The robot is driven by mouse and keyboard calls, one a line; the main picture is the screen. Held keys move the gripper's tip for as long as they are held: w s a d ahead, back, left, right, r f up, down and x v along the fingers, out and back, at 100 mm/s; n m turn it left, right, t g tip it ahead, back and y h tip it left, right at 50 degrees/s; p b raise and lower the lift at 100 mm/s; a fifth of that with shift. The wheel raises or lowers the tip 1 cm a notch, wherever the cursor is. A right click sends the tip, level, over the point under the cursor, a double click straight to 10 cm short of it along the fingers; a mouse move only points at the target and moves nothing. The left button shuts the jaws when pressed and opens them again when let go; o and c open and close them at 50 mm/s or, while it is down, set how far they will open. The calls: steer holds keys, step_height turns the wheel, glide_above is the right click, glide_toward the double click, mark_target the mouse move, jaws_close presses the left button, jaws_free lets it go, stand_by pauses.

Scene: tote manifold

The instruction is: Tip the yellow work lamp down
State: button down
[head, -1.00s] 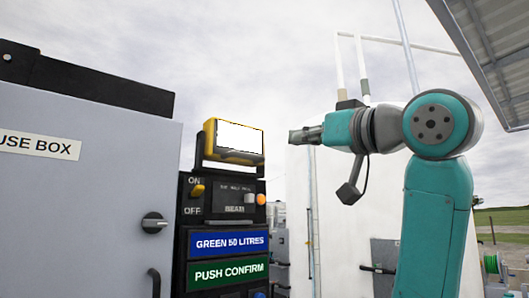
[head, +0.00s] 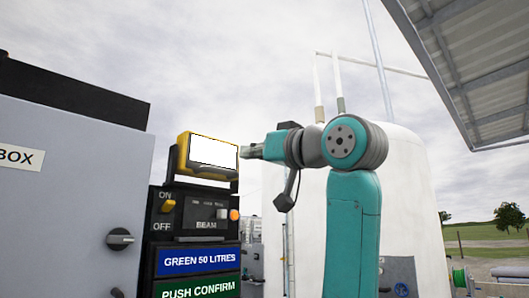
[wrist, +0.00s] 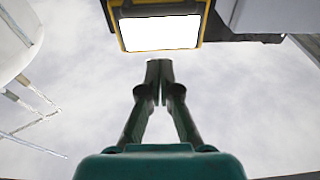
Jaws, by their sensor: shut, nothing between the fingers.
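The yellow work lamp (head: 183,150) sits in a black bracket on top of the control panel, its bright white face (head: 213,152) turned toward the front. In the wrist view the lamp's yellow frame (wrist: 203,44) and white face (wrist: 160,33) show at the top. My gripper (head: 246,152) is level with the lamp and just to the right of its face in the head view. In the wrist view my gripper's fingertips (wrist: 159,64) are together, empty, and just below the lamp's face edge. I cannot tell whether they touch it.
The control panel (head: 194,225) has an ON/OFF switch (head: 168,206), an orange button (head: 234,215) and blue and green labels. A grey fuse box (head: 60,215) stands close on the left. A white tank (head: 410,190) stands behind my arm. A metal roof (head: 470,60) overhangs at upper right.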

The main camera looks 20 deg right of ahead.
mark_target(224, 172)
steer(key=w+a+f, duration=0.1)
steer(key=w+a, duration=0.1)
steer(key=w, duration=0.3)
steer(key=shift+w+f, duration=0.35)
steer(key=shift+w+f+t, duration=0.15)
steer(key=shift+f+t, duration=0.15)
steer(key=shift+f, duration=0.1)
steer(key=shift+w+a+f+t, duration=0.15)
steer(key=shift+f+t, duration=0.25)
